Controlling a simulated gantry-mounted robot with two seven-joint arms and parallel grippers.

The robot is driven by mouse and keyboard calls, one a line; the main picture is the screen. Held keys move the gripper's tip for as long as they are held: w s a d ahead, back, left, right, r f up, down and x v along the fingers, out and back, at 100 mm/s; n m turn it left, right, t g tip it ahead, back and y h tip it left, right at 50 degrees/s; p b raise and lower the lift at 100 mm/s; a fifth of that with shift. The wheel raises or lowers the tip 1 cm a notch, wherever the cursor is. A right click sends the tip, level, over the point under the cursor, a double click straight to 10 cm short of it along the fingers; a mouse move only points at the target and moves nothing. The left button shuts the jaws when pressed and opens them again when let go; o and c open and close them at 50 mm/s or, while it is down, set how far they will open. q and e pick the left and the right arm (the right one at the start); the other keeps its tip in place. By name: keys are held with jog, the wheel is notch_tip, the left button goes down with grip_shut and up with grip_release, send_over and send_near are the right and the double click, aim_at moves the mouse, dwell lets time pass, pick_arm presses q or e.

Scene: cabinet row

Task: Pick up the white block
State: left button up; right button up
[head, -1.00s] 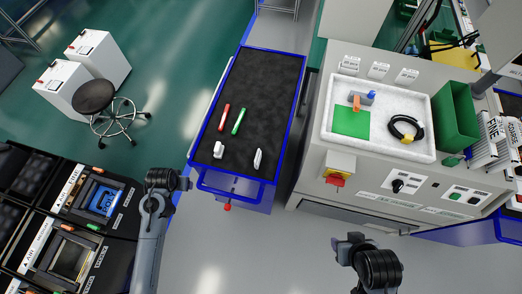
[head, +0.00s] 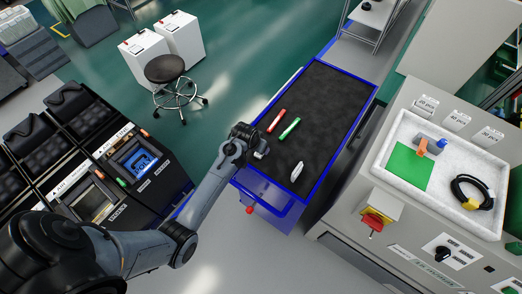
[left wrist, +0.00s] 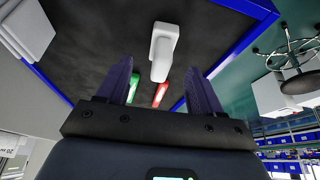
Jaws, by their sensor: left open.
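The white block (left wrist: 163,48) lies on the dark top of the blue-edged cart (head: 325,110). It shows in the left wrist view just beyond and between my fingertips. My right gripper is not in view.
A red marker (head: 276,120) and a green marker (head: 290,128) lie just past the block. The cart's far half is clear. A workstation with a white tray (head: 401,134) stands at the right, a stool (head: 165,69) at the back left.

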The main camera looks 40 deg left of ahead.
pick_arm(q)
jog(key=shift+x, duration=2.95)
jog(key=shift+a, duration=0.15)
jog(key=shift+r, duration=0.1)
jog(key=c, duration=1.2)
jog(key=shift+r, duration=0.5)
jog(key=r, duration=0.3)
jog(key=shift+w+d+r, duration=0.1)
jog(key=shift+d+r, duration=0.15)
jog(key=shift+d, duration=0.05)
jog(key=w+d+r, duration=0.3)
jog(key=d+r, duration=0.3)
jog(key=d, duration=0.4)
jog(key=shift+d+r+b, duration=0.25)
jog(key=shift+d+b, duration=0.1)
jog(key=shift+b, duration=0.05)
